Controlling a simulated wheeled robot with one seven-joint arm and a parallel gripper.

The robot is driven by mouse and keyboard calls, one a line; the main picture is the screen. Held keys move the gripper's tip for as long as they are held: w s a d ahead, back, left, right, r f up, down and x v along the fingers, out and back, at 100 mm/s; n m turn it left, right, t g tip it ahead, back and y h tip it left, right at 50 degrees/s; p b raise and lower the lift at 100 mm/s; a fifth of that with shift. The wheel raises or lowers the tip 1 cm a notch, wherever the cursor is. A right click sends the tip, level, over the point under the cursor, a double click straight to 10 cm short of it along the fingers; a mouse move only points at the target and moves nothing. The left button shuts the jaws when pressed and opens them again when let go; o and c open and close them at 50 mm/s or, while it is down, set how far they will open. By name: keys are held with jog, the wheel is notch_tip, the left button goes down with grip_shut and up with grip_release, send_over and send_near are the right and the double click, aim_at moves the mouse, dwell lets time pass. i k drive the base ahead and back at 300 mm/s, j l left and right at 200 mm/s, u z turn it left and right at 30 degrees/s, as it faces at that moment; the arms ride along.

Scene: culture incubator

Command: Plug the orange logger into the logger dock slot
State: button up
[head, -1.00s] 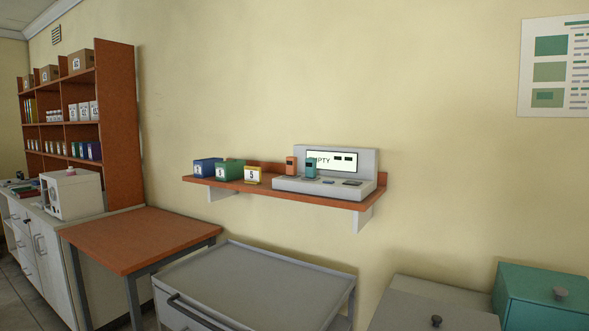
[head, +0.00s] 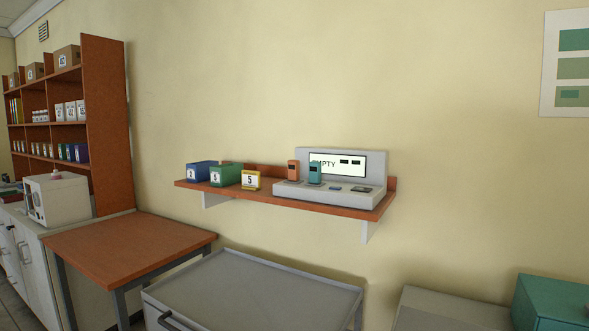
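The orange logger (head: 293,170) stands upright at the left end of the grey logger dock (head: 291,191), next to a teal logger (head: 315,173). Whether the orange logger sits in a slot or only beside one cannot be told at this size. The dock has a raised back with a screen (head: 347,163) whose partly covered text reads like "EMPTY". Flat dark spots (head: 361,189) show on the dock top to the right of the loggers. The dock rests on a brown wall shelf (head: 345,212). My gripper is not in view.
Blue (head: 200,172), green (head: 225,174) and yellow (head: 250,180) numbered boxes stand left of the dock. A grey cart (head: 255,290) is below the shelf, with a brown table (head: 130,247) to its left. Grey (head: 450,311) and teal (head: 552,303) cabinets stand at lower right.

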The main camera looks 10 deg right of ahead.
aim_at(293, 166)
jog(key=i+j+z, duration=0.3)
jog(key=i+j, duration=0.2)
jog(key=i+j+z, duration=0.15)
jog(key=j, duration=0.25)
jog(key=i+j+z, duration=0.3)
jog(key=i+j, duration=0.15)
jog(key=j, duration=0.3)
jog(key=i+j+z, duration=0.15)
jog(key=j, duration=0.2)
jog(key=j+z, duration=0.45)
jog(key=j, duration=1.5)
